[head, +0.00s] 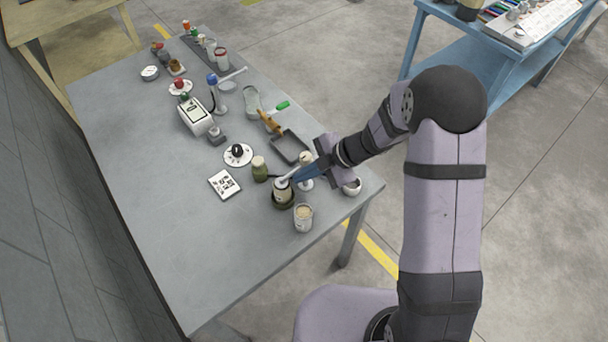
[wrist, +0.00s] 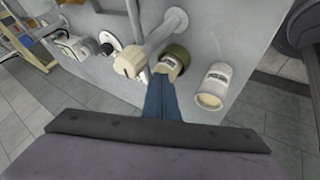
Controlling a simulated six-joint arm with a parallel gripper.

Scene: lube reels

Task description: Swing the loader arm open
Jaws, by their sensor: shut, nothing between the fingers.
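The loader arm appears to be a pale grey bar (wrist: 155,38) with a cream block (wrist: 130,63) at its near end and a round cap at its far end. In the head view its capped end (head: 281,183) shows above an olive-dark pot (head: 283,199), and the cream block (head: 306,157) tops a stand. My gripper (head: 297,178) is low over the table with its blue fingers shut and empty. In the wrist view the fingertips (wrist: 161,76) are beside the bar, in front of the pot (wrist: 178,56). I cannot tell whether they touch the bar.
A cream-topped jar (head: 303,218) stands near the front, and an olive jar (head: 259,170) left of the gripper. A code card (head: 224,184) lies left. The table's (head: 200,265) front left is clear.

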